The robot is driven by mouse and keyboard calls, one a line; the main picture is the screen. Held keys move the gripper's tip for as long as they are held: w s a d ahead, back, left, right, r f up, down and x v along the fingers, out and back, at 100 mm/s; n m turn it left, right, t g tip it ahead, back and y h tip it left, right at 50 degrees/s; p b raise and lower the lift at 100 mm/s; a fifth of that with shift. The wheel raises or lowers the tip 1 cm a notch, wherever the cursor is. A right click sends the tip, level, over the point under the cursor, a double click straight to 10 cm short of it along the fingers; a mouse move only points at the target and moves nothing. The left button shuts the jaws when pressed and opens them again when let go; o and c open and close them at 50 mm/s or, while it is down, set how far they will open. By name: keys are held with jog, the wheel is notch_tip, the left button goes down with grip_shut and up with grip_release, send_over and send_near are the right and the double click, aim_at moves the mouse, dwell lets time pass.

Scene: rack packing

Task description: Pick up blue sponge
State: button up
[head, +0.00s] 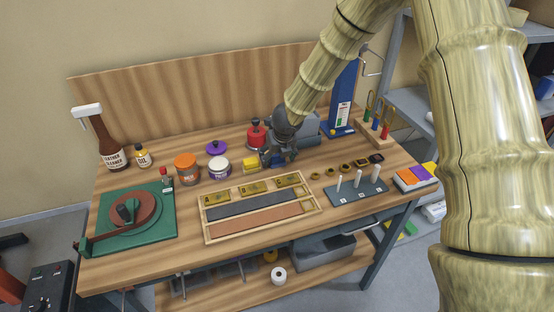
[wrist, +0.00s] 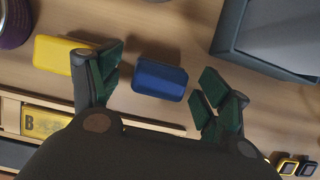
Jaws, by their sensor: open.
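The blue sponge (wrist: 160,78) lies on the wooden table in the wrist view, between and slightly beyond my two open fingers. My gripper (wrist: 157,92) is open and empty, with a dark green fingertip on each side of the sponge. A yellow sponge (wrist: 62,55) lies just left of the left finger, partly behind it. In the head view my gripper (head: 278,155) is low over the table's back middle, with a bit of the blue sponge (head: 266,162) showing at its left. The yellow sponge (head: 251,164) is beside it there.
A grey bin (wrist: 268,38) stands at upper right in the wrist view. A wooden tray (head: 262,230) with labelled slots lies in front of my gripper. A white-lidded jar (head: 219,168) and a red container (head: 256,134) stand nearby. A grey peg block (head: 357,192) lies to the right.

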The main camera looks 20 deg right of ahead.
jog(key=shift+w+f, duration=0.15)
jog(key=shift+f, duration=0.15)
jog(key=c, duration=1)
notch_tip(320, 180, up, 28)
jog(key=shift+r+b, duration=0.1)
jog(key=shift+b, duration=0.9)
